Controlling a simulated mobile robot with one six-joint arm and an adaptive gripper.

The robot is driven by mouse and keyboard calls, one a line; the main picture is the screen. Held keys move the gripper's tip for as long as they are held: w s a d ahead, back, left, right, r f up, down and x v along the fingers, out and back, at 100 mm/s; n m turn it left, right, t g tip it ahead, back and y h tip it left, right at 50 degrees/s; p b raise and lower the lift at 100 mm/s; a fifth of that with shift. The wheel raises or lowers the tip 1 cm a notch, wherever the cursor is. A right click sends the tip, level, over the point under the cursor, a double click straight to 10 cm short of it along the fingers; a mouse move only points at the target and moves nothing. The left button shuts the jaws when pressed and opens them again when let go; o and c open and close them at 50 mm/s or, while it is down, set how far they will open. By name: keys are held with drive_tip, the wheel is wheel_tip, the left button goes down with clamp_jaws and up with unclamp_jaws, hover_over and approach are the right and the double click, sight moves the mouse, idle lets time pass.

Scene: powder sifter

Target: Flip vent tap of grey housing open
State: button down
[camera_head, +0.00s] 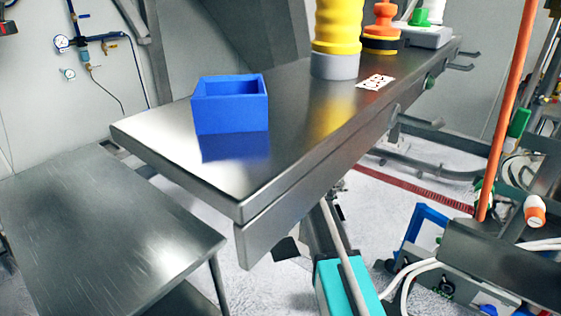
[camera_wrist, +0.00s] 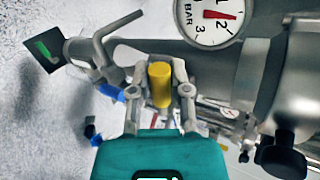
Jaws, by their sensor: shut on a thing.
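In the wrist view, my gripper (camera_wrist: 162,95) has its two grey fingers on either side of a short yellow cylindrical piece (camera_wrist: 160,82), and it is shut on it. The piece looks like the handle of the vent tap, but its joint with the tap is hidden. A grey metal housing (camera_wrist: 262,75) with pipework lies behind and to the right. A bent grey metal lever (camera_wrist: 122,28) with a dark square plate stands to the left of the fingers. The housing and tap cannot be made out in the head view.
A round pressure gauge (camera_wrist: 208,18) marked BAR sits close above right of the fingers. A black knob (camera_wrist: 283,155) is at the lower right. In the head view, a blue box (camera_head: 230,115) stands on a steel table (camera_head: 190,165). An orange pole (camera_head: 507,110) rises at the right.

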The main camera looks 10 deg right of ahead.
drive_tip(key=shift+s+a+f+n+h+b, duration=0.1)
drive_tip(key=shift+f+n+h+b, duration=0.2)
drive_tip(key=shift+f+n+h, duration=0.4)
drive_tip(key=shift+r, duration=0.15)
drive_tip(key=c, duration=0.6)
unclamp_jaws()
drive_tip(key=shift+r+m, duration=0.2)
drive_tip(key=shift+m, duration=0.1)
